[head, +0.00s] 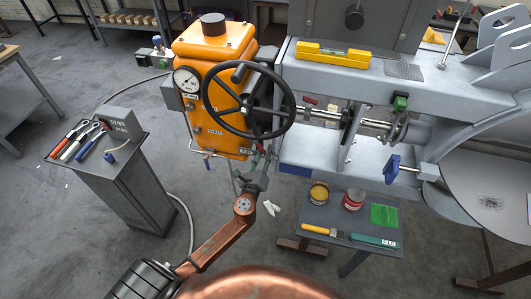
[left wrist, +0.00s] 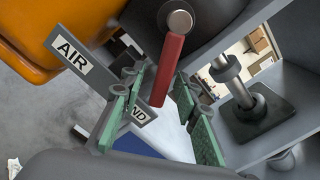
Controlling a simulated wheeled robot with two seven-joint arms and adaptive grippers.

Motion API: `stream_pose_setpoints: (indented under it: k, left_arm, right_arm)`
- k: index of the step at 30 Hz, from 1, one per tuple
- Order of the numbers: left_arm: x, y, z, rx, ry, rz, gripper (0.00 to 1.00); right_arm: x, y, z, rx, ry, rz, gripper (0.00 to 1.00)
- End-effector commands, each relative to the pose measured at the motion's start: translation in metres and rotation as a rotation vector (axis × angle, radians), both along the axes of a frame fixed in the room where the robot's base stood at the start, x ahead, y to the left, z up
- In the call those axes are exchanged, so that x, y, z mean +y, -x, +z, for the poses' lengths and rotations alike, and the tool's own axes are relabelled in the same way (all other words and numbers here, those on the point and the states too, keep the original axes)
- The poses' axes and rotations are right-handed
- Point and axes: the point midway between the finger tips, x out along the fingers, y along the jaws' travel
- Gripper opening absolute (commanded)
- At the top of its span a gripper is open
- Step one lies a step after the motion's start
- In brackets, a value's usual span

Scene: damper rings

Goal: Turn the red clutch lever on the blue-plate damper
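The red clutch lever (left wrist: 171,72) shows in the left wrist view, hanging from a round grey pivot (left wrist: 180,20). Its lower end is between the green-padded fingers of my left gripper (left wrist: 158,98), with gaps visible on both sides. The gripper is open. A plate marked AIR (left wrist: 72,54) and a partly hidden plate ending in ND are beside the lever. A blue surface (left wrist: 140,146) shows low between the fingers. In the head view my left gripper (head: 262,160) is just below the black handwheel; I cannot make out the lever there. My right gripper is not in view.
The orange gearbox (head: 215,60) with its gauge and black handwheel (head: 248,128) stands close to my left gripper. The grey duct frame (head: 430,88) is to its right. A low table (head: 318,258) holds cans and tools.

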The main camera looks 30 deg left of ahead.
Motion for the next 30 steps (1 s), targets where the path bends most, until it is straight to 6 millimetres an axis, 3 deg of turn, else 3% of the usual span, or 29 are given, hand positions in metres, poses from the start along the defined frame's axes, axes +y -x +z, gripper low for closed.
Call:
stream_pose_setpoints:
  k: [30]
  left_arm:
    - [-0.005,0.019,0.000,0.000,-0.004,0.001,0.31]
  right_arm:
    - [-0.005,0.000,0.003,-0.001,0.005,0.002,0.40]
